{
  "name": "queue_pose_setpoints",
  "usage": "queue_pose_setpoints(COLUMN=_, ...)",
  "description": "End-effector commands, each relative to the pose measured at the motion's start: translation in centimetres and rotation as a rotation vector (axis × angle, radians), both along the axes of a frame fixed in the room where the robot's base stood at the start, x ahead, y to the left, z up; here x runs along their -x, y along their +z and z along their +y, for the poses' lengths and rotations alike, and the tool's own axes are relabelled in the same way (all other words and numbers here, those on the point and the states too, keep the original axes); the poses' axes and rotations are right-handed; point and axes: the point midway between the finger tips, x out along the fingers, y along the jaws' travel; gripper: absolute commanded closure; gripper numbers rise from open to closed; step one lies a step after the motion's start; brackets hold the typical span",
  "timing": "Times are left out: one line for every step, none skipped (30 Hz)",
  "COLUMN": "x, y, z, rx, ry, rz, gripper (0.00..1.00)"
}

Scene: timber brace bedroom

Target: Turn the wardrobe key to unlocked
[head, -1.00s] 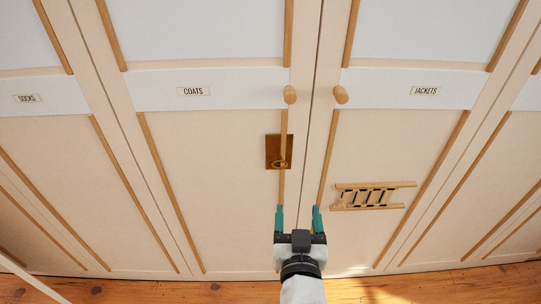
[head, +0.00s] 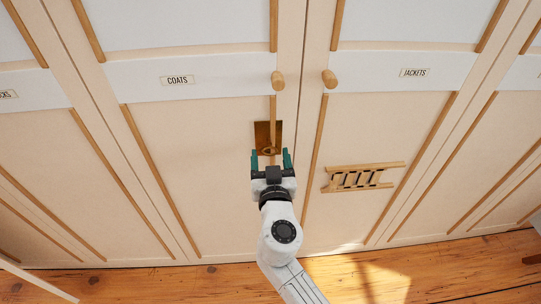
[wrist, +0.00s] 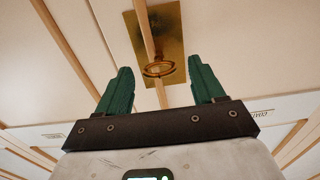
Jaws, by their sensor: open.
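The wardrobe key (head: 268,150) shows a ring-shaped brass bow on a brass lock plate (head: 262,131) on the coats door. In the wrist view the key's bow (wrist: 159,68) lies ahead of and between the two green fingers, in front of the brass plate (wrist: 168,20). My gripper (head: 270,158) is open and empty. Its fingertips are just below the key in the head view; I cannot tell how far they stand from the door. The key's shaft and the keyhole are not clear to see.
Round wooden knobs sit on the coats door (head: 278,81) and the jackets door (head: 329,79). A small wooden rack (head: 363,177) is on the jackets door to the right. A thin wooden strip runs down the door by the lock plate. Wooden floor (head: 400,275) lies below.

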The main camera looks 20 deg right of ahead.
Motion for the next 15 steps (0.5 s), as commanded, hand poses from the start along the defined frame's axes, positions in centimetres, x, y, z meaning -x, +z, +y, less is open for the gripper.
queue_pose_setpoints(x=-0.19, y=-0.02, z=-0.09, rx=0.001, ry=-0.001, rz=0.001, gripper=0.32)
queue_pose_setpoints(x=-0.25, y=-0.03, z=-0.11, rx=0.000, ry=-0.001, rz=0.001, gripper=0.32)
queue_pose_setpoints(x=-0.29, y=-0.05, z=-0.14, rx=0.000, ry=-0.001, rz=0.001, gripper=0.32)
queue_pose_setpoints(x=-0.31, y=-0.05, z=-0.14, rx=0.000, ry=-0.001, rz=0.001, gripper=0.32)
queue_pose_setpoints(x=-0.31, y=-0.06, z=-0.14, rx=0.000, ry=-0.001, rz=0.001, gripper=0.32)
queue_pose_setpoints(x=-0.31, y=-0.06, z=-0.14, rx=0.000, ry=-0.001, rz=0.001, gripper=0.32)
queue_pose_setpoints(x=-0.30, y=-0.06, z=-0.14, rx=0.000, ry=-0.001, rz=0.001, gripper=0.32)
queue_pose_setpoints(x=-0.30, y=-0.06, z=-0.14, rx=0.000, ry=-0.001, rz=0.001, gripper=0.32)
queue_pose_setpoints(x=-0.30, y=-0.05, z=-0.15, rx=0.000, ry=-0.001, rz=0.001, gripper=0.32)
queue_pose_setpoints(x=-0.29, y=-0.05, z=-0.15, rx=0.000, ry=-0.001, rz=0.001, gripper=0.33)
queue_pose_setpoints(x=-0.29, y=-0.05, z=-0.14, rx=0.000, ry=-0.001, rz=0.001, gripper=0.36)
queue_pose_setpoints(x=-0.29, y=-0.05, z=-0.14, rx=0.000, ry=-0.001, rz=0.001, gripper=0.40)
queue_pose_setpoints(x=-0.29, y=-0.05, z=-0.14, rx=0.000, ry=-0.001, rz=0.001, gripper=0.42)
queue_pose_setpoints(x=-0.28, y=-0.05, z=-0.14, rx=0.000, ry=-0.001, rz=0.001, gripper=0.45)
queue_pose_setpoints(x=-0.28, y=-0.05, z=-0.13, rx=0.000, ry=-0.001, rz=0.001, gripper=0.49)
